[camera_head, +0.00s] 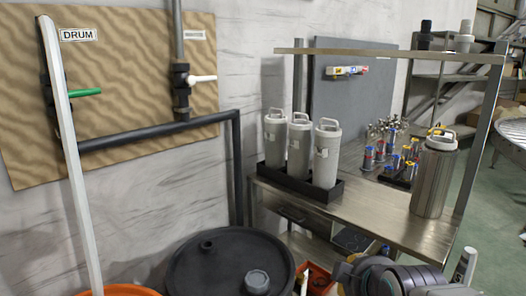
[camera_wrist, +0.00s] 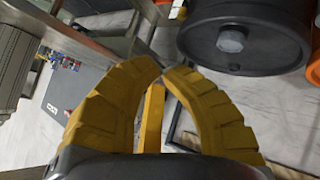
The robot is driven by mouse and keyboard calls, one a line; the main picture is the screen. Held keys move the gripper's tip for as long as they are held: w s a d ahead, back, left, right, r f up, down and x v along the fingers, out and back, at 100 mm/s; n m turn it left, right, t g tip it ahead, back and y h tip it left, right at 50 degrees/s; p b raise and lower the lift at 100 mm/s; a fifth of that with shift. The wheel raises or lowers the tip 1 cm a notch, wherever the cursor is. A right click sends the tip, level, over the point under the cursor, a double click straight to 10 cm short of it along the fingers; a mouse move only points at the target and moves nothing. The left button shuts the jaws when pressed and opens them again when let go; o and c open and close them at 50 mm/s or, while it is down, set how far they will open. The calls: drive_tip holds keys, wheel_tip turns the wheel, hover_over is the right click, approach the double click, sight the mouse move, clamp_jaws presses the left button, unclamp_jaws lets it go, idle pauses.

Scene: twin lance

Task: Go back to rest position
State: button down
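My gripper (camera_wrist: 164,72) shows in the wrist view as two ribbed yellow fingers bowed outward, with their tips nearly meeting. Nothing is seen pinched between the tips. A straight yellow bar (camera_wrist: 152,118) shows in the gap between the fingers; I cannot tell what it belongs to. In the head view, grey and dark links of my arm (camera_head: 395,278) show at the bottom right, in front of the steel bench; my fingers are not clear there.
A black drum (camera_head: 225,262) stands low in front, also in the wrist view (camera_wrist: 260,48). The steel bench (camera_head: 375,215) carries three grey canisters (camera_head: 299,148) in a black tray, a steel canister (camera_head: 434,180) and small valves. A dark pipe (camera_head: 150,133) runs along the wall.

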drive_tip(key=s+r+m+g+p, duration=0.3)
drive_tip(key=s+r+p, duration=0.2)
drive_tip(key=s+p, duration=0.2)
drive_tip(key=s+r+m+g+p, duration=0.3)
drive_tip(key=s+r+p, duration=0.3)
drive_tip(key=s, duration=0.5)
drive_tip(key=shift+m+p, duration=0.8)
drive_tip(key=shift+p, duration=0.25)
